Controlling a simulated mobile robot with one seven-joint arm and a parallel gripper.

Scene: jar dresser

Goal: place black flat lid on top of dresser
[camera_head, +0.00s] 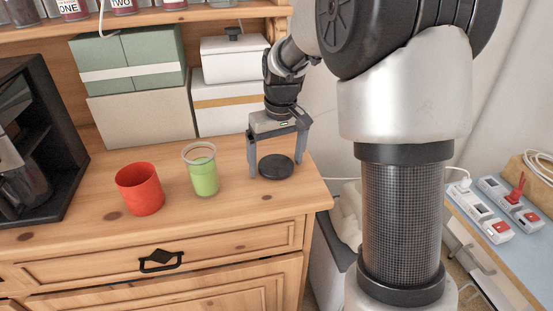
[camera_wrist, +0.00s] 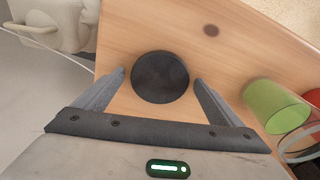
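The black flat lid (camera_head: 276,166) lies flat on the wooden dresser top (camera_head: 240,205), near its right end. In the wrist view the round lid (camera_wrist: 160,77) sits between and slightly beyond the fingertips, with a gap on each side. My gripper (camera_head: 278,172) is open and points down over the lid, one finger to each side of it. In the wrist view both fingers of my gripper (camera_wrist: 159,78) are spread and hold nothing.
A glass with green content (camera_head: 202,172) stands left of the lid, and a red cup (camera_head: 140,188) further left. Stacked boxes (camera_head: 234,105) stand behind. The dresser's right edge is close to the lid. A black machine (camera_head: 35,140) stands at far left.

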